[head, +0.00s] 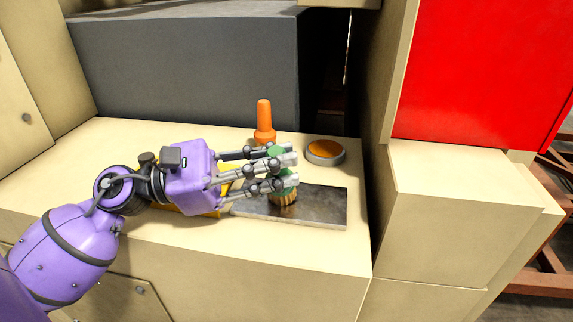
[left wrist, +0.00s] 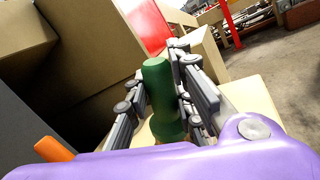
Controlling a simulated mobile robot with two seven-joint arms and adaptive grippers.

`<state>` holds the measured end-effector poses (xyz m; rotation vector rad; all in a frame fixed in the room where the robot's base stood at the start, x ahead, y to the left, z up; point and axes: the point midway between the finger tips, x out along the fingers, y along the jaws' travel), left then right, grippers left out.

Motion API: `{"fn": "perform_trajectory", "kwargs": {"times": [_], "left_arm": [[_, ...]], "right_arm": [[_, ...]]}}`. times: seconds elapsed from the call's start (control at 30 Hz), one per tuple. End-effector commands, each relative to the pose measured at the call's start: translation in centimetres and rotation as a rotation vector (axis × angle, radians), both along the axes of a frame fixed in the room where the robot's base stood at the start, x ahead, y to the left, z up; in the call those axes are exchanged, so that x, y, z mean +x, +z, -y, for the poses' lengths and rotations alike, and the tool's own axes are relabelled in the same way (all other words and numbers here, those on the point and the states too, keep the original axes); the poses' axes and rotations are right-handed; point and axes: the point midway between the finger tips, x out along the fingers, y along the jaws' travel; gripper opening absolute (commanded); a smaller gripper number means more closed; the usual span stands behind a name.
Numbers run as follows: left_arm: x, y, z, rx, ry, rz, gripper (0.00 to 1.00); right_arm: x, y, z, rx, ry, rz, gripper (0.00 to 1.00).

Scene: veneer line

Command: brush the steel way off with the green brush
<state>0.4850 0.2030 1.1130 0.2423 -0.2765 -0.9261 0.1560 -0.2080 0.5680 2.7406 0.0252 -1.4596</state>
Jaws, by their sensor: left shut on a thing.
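The green brush (head: 283,184) is in my left gripper (head: 288,168), with the fingers shut around its green handle. Its tan bristles point down at the steel way (head: 320,206), a dark flat plate on the cream bench top. The bristles appear to be at the plate's surface, left of its middle; I cannot tell whether they touch. In the left wrist view the green handle (left wrist: 160,97) stands between the fingers. The plate's left end is partly hidden by my gripper. My right gripper is not in view.
A yellow object (head: 205,211) is partly hidden under my wrist. A dark grey block (head: 190,70) closes off the back. The bench's left part is clear.

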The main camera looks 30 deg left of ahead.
Motion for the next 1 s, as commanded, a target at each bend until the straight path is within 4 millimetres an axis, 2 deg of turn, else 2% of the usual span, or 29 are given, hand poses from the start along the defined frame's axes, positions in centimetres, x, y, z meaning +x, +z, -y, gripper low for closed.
{"fn": "perform_trajectory", "kwargs": {"times": [0.03, 0.17, 0.6, 1.0], "left_arm": [[0.0, -0.5, -0.3, 0.004, 0.002, -0.008, 0.0], [-0.4, -0.4, -0.4, 0.004, 0.0, -0.007, 0.0], [-3.8, 0.0, 0.7, 0.002, -0.002, -0.006, 0.0], [-4.0, 0.3, 0.8, 0.001, -0.002, -0.001, 0.0]], "right_arm": [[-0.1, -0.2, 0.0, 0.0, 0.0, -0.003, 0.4], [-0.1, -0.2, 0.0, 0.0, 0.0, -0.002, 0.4], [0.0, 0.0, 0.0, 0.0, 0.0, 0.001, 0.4], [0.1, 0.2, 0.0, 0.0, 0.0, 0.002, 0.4]]}}
